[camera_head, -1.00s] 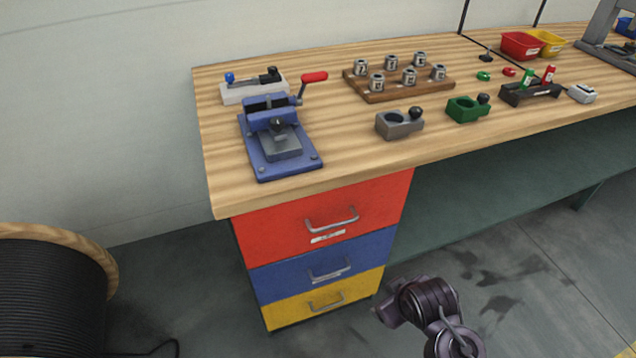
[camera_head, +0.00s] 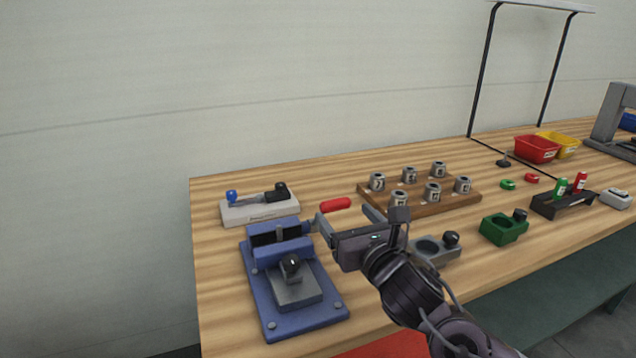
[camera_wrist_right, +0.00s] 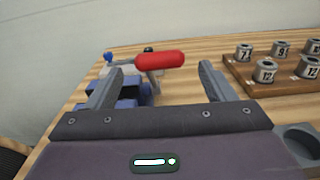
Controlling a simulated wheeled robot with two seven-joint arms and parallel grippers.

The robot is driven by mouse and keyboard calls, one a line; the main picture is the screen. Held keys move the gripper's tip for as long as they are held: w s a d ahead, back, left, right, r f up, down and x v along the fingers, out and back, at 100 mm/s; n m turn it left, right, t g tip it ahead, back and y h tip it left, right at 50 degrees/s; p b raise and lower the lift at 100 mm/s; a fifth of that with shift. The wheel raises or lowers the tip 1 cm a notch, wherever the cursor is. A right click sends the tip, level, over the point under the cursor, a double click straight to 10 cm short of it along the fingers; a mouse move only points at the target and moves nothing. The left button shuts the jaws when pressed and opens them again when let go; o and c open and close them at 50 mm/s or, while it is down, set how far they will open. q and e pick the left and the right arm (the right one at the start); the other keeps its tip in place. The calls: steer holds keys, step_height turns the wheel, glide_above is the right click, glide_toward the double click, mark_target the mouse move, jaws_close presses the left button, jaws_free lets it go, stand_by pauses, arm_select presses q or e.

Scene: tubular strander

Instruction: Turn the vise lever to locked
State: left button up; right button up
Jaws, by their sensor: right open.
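The blue vise (camera_head: 290,275) stands at the left end of the wooden bench. Its lever has a red handle (camera_head: 336,205), which points to the right; the lever's arm is partly hidden by my gripper. My right gripper (camera_head: 345,218) is open just in front of the red handle, with one finger on each side. In the right wrist view the red handle (camera_wrist_right: 146,60) lies across the gap between the open fingers (camera_wrist_right: 160,85), beyond their tips. The vise body (camera_wrist_right: 130,92) shows partly behind the left finger. My left gripper is not in view.
A white block with a blue-knobbed lever (camera_head: 260,209) stands behind the vise. A wooden rack (camera_head: 440,208) with several numbered metal cups is to the right. A grey holder (camera_head: 436,250) is beside my right wrist, and a green holder (camera_head: 502,230) is further right.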

mark_target(338, 202)
steer(key=shift+w+r, duration=0.25)
steer(key=shift+r, duration=0.05)
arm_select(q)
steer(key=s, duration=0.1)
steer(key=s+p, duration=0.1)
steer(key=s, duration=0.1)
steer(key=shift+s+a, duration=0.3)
arm_select(e)
steer(key=x, duration=0.6)
steer(key=shift+w+a+r, duration=0.15)
steer(key=shift+w+r, duration=0.1)
steer(key=shift+w, duration=0.05)
steer(key=shift+c, duration=0.5)
